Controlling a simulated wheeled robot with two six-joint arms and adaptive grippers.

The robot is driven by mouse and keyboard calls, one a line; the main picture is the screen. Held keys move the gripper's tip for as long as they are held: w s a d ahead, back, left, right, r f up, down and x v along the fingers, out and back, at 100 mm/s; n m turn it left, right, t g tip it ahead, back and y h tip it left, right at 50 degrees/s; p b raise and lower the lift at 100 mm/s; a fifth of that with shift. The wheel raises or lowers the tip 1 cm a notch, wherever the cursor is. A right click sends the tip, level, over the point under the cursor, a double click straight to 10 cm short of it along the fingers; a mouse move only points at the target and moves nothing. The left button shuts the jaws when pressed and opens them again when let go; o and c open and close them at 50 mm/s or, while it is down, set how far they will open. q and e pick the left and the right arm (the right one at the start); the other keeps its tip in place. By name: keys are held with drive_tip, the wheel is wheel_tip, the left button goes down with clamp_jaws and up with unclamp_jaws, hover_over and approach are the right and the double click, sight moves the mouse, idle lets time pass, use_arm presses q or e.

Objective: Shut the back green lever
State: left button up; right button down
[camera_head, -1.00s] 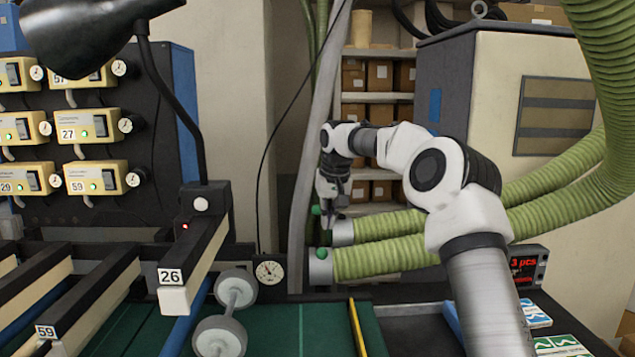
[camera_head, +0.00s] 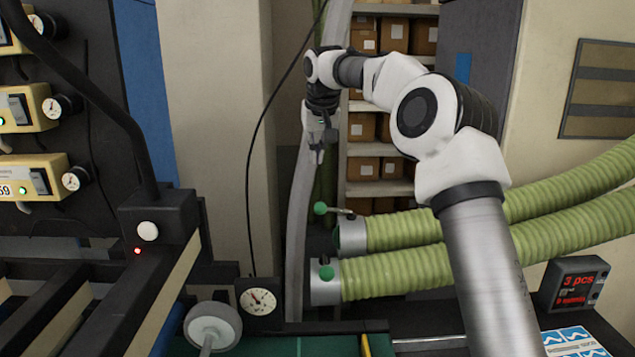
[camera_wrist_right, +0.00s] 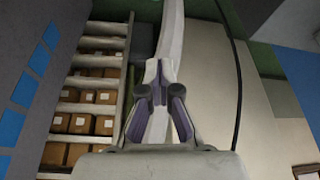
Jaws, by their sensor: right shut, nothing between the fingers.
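The back green lever (camera_head: 320,208) has a round green knob on a thin metal rod. It sits at the upper left of the back hose's grey collar (camera_head: 350,238), with the knob out to the left. The front green lever (camera_head: 326,272) sits on the front hose's collar (camera_head: 323,291), its knob in front of the collar. My right gripper (camera_head: 317,160) points down, shut and empty, above the back knob and apart from it. In the right wrist view the gripper (camera_wrist_right: 157,65) shows against a pale post; no lever is visible there. My left gripper is not in view.
Two green ribbed hoses (camera_head: 440,265) run right from the collars. A pale upright pipe (camera_head: 300,220) stands just left of them. Shelves with cardboard boxes (camera_head: 395,35) are behind. A dial gauge (camera_head: 259,300) and a roller (camera_head: 213,324) lie at the lower left.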

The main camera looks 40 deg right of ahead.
sight(334, 209)
drive_tip(key=x, duration=1.1)
drive_tip(key=s, duration=0.1)
drive_tip(key=s+a, duration=0.1)
drive_tip(key=s, duration=0.1)
drive_tip(key=shift+s+a, duration=0.2)
drive_tip(key=shift+a, duration=0.1)
drive_tip(key=shift+w+f, duration=0.1)
drive_tip(key=shift+f, duration=0.05)
drive_tip(key=shift+d, duration=0.1)
